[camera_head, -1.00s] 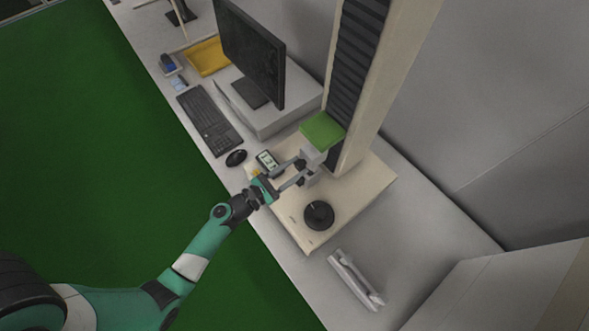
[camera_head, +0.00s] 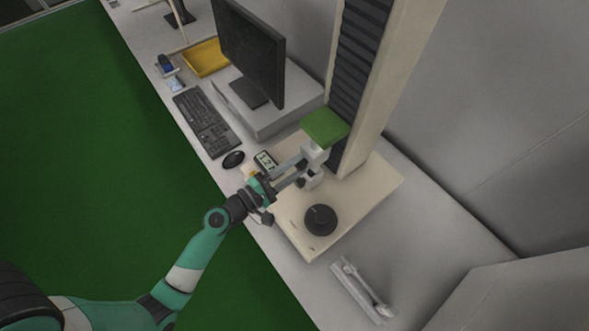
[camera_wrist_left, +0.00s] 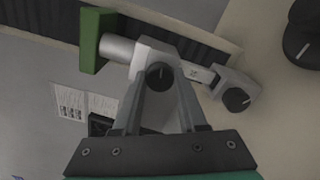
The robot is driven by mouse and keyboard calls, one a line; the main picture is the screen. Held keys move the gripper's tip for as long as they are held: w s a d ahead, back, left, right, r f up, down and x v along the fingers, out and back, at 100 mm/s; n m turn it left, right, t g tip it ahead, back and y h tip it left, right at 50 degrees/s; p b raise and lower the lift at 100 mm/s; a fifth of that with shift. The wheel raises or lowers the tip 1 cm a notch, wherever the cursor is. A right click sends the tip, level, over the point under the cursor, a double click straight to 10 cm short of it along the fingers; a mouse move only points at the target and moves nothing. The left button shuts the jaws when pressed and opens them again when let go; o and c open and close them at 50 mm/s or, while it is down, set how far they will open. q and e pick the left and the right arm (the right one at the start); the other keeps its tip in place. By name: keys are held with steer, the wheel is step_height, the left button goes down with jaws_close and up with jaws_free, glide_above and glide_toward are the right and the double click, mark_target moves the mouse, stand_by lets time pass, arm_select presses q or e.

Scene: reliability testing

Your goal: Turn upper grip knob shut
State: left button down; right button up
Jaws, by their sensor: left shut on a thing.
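The testing machine's white grip assembly (camera_head: 315,155) hangs under a green block (camera_head: 324,127) on the column. In the left wrist view the upper grip knob (camera_wrist_left: 160,76) is black with a pale line. The line looks upright in that picture. My left gripper (camera_wrist_left: 160,84) is shut on this knob, one finger on each side. In the head view my left gripper (camera_head: 303,163) reaches the assembly from the lower left, and its fingers hide the upper knob. The lower grip knob (camera_wrist_left: 236,100) is free; it also shows in the head view (camera_head: 301,183). My right gripper is not in view.
A round black dial (camera_head: 320,219) sits on the machine's beige base (camera_head: 362,205). A small display (camera_head: 265,161) stands near my wrist. A mouse (camera_head: 233,160), keyboard (camera_head: 203,121) and monitor (camera_head: 250,52) lie beyond. A grey-white tool (camera_head: 361,289) lies right of the base.

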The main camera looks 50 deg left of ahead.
arm_select(q)
steer(key=m+b, duration=0.2)
steer(key=m, duration=0.2)
steer(key=shift+f+m, duration=0.15)
steer(key=shift+m, duration=0.15)
steer(key=shift+m+b, duration=1.1)
steer(key=shift+m, duration=0.8)
steer(key=shift+c, duration=2.2)
jaws_free()
steer(key=shift+s, duration=0.1)
